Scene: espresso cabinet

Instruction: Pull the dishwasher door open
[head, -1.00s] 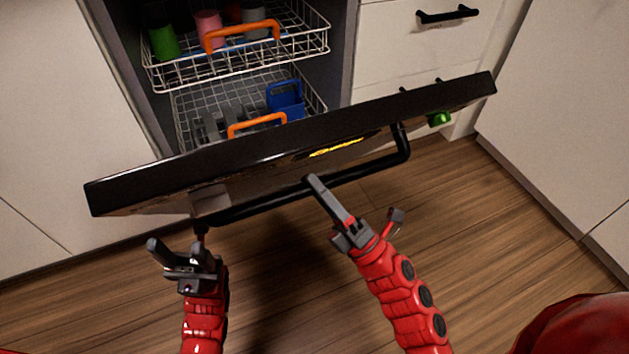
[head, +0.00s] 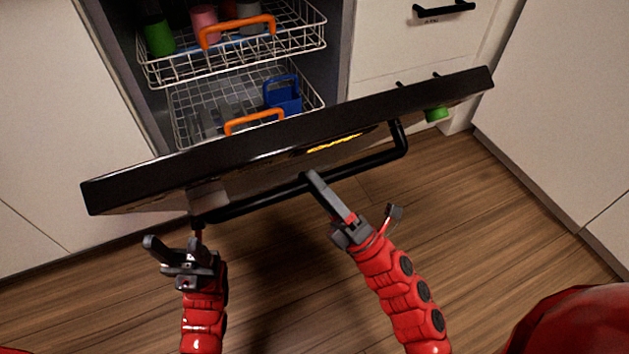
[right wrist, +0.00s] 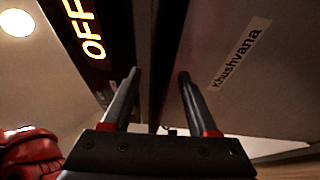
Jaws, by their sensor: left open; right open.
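The dishwasher door (head: 250,145) is partly open, tilted down and outward, with its black top edge across the middle of the head view. A black bar handle (head: 355,170) runs along its outer face; it also shows in the right wrist view (right wrist: 165,55). My right gripper (head: 312,182) is open at the middle of the handle, and in the right wrist view (right wrist: 158,75) the bar runs between its two fingers. I cannot tell whether they touch it. My left gripper (head: 173,246) is open and empty, just below the handle's left end.
Inside the dishwasher are an upper rack (head: 180,72) with cups and a lower rack (head: 190,98) with a blue basket (head: 283,94). White drawers (head: 420,55) stand right of it. A green object (head: 437,114) shows beyond the door's right end. The wooden floor (head: 480,230) is clear.

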